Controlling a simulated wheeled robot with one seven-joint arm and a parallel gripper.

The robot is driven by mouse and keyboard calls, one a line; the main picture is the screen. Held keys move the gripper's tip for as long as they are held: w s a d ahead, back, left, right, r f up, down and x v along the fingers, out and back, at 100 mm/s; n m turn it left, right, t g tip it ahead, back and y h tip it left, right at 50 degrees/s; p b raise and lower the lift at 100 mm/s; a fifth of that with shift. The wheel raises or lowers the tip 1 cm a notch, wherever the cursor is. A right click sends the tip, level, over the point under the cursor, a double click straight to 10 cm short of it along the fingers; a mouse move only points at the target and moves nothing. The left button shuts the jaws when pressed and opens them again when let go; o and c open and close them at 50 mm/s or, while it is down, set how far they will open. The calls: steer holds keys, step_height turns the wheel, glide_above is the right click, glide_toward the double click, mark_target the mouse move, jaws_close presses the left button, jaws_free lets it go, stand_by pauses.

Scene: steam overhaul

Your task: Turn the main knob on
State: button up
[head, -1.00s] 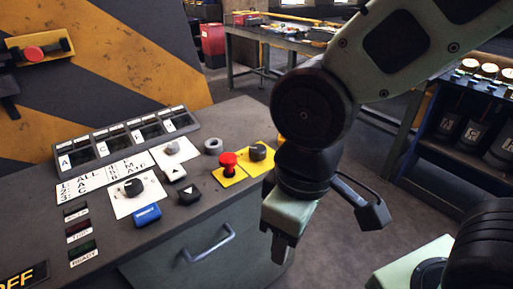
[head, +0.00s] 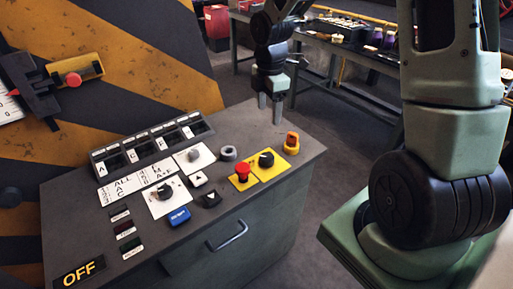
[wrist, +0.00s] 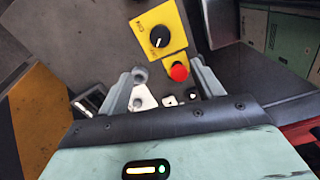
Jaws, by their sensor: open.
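A black knob (head: 266,159) with a white pointer mark sits on a yellow plate (head: 280,168) near the right end of the console top. A second black knob (head: 165,191) sits on a white plate further left. Which one is the main knob is not readable. My gripper (head: 272,102) is open and empty, pointing down above the console's far right edge. It touches nothing.
A red mushroom button (head: 243,171) stands beside the yellow-plate knob, and an orange part (head: 291,141) is behind it. A grey ring (head: 228,153), a blue button (head: 178,216) and an OFF sign (head: 78,271) are on the console. A workbench (head: 345,50) stands behind.

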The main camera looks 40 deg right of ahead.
mark_target(267, 156)
step_height(267, 156, down, 17)
steer(key=shift+f+p, duration=0.1)
steer(key=shift+p, duration=0.75)
steer(key=c, duration=1)
